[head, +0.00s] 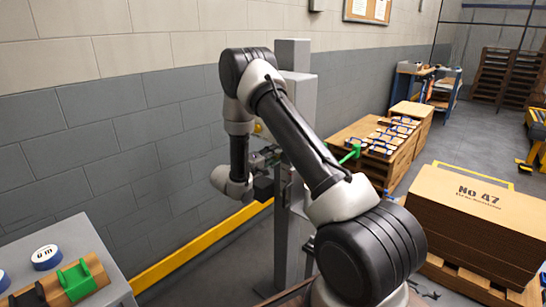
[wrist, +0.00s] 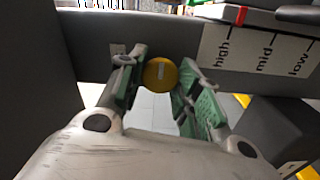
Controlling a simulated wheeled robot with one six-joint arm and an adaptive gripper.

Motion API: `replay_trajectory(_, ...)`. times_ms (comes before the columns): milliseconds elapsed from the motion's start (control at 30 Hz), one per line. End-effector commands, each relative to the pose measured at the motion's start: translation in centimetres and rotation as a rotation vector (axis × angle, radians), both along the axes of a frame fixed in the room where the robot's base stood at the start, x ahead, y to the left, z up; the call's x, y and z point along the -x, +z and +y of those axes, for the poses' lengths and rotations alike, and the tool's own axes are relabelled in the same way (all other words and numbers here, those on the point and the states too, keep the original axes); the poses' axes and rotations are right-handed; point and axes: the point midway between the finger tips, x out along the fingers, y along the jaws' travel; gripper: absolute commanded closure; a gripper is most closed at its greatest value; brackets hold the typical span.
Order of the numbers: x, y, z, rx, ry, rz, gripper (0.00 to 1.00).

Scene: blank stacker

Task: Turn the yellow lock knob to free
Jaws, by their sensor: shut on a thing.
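The yellow lock knob (wrist: 160,73) is a round disc with a short pale mark, upright in the wrist view, on a dark grey bar. My gripper (wrist: 160,85) has its green-padded fingers on either side of the knob, shut on it. In the head view my gripper (head: 268,160) is at the grey column, and my arm hides part of it. I cannot make out the lock knob there. A white label (wrist: 262,50) reading high, mid and low lies to the right of the knob.
The grey column (head: 296,100) stands before a block wall with a yellow floor rail (head: 170,262). A green handle (head: 350,153) sticks out right of the column. A grey bench (head: 75,240) is at lower left.

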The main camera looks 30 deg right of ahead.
Motion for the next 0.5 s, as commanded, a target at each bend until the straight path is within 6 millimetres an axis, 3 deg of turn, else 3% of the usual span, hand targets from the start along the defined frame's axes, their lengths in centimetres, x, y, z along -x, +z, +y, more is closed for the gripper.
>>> replay_trajectory(367, 0.11, -0.21, 0.04, -0.005, 0.000, 0.000, 0.90)
replay_trajectory(400, 0.11, -0.21, 0.04, -0.005, 0.000, 0.000, 0.64)
replay_trajectory(500, 0.10, -0.19, 0.04, -0.004, 0.000, -0.001, 0.46)
